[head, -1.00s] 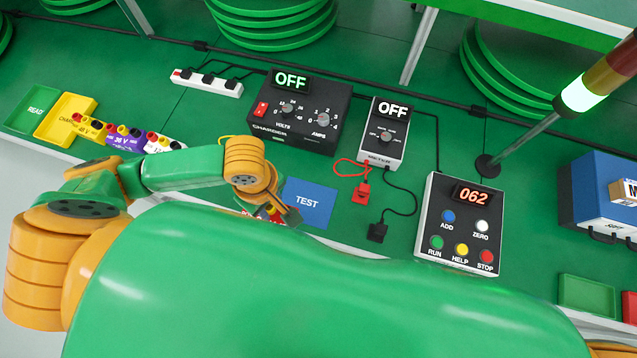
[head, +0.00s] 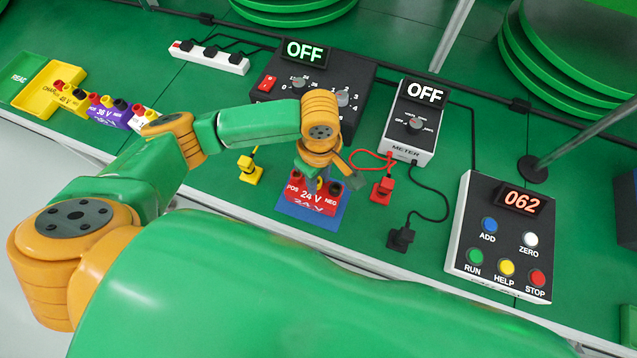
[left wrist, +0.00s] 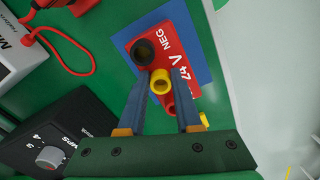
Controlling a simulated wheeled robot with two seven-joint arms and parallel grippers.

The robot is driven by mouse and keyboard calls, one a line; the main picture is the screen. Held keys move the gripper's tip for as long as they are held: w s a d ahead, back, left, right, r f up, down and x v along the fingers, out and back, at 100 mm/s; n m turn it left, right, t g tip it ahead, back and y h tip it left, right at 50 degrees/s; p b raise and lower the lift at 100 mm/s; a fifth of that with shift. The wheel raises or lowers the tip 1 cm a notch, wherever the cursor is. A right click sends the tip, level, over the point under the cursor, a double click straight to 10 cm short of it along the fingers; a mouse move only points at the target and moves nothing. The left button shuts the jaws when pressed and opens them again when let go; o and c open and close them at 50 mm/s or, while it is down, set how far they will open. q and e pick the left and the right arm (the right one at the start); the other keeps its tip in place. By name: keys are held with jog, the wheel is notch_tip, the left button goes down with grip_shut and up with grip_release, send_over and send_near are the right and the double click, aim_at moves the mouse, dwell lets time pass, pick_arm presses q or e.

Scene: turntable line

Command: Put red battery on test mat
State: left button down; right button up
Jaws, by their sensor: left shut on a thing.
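The red battery (head: 318,193), marked 24 V with POS and NEG, is over the blue test mat (head: 285,208) in the head view. The mat's TEST label is hidden. My left gripper (head: 325,178) is above the battery and shut on it. In the left wrist view, the two fingers (left wrist: 163,95) straddle the yellow middle post of the red battery (left wrist: 178,45). The blue mat (left wrist: 203,35) shows around the battery. I cannot tell whether the battery's underside touches the mat. My right gripper is not in view.
A yellow plug (head: 250,170) lies left of the mat. The meter (head: 414,120), its red plug (head: 382,190) and black plug (head: 401,238) are to the right. The charger (head: 315,85) stands behind. The button panel (head: 505,235) reads 062. Other batteries (head: 108,110) stand at left.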

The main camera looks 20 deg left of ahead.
pick_arm(q)
jog(key=c, duration=0.6)
grip_release()
notch_tip(320, 180, up, 12)
jog(key=p, duration=0.2)
jog(key=shift+r+p, duration=0.15)
jog(key=shift+p, duration=0.25)
